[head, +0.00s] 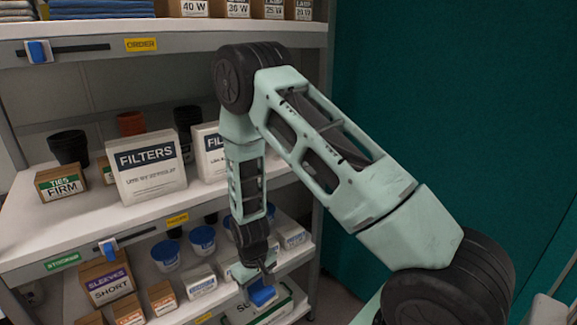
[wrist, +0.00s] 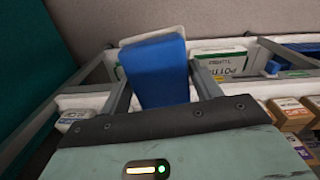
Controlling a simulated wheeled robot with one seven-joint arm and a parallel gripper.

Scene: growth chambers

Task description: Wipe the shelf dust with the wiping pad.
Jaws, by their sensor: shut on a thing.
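My gripper (head: 256,273) points down in front of the lower shelf in the head view. It is shut on the wiping pad (head: 262,294), a blue block held near a box at that shelf's right end. In the wrist view the blue pad (wrist: 155,72), with a pale layer at its far edge, sits between the two fingers of my gripper (wrist: 160,85). The middle shelf (head: 95,222) and lower shelf (head: 225,312) are white boards with grey front edges. I cannot make out any dust on them. Whether the pad touches anything is unclear.
A teal wall (head: 430,100) is at right.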

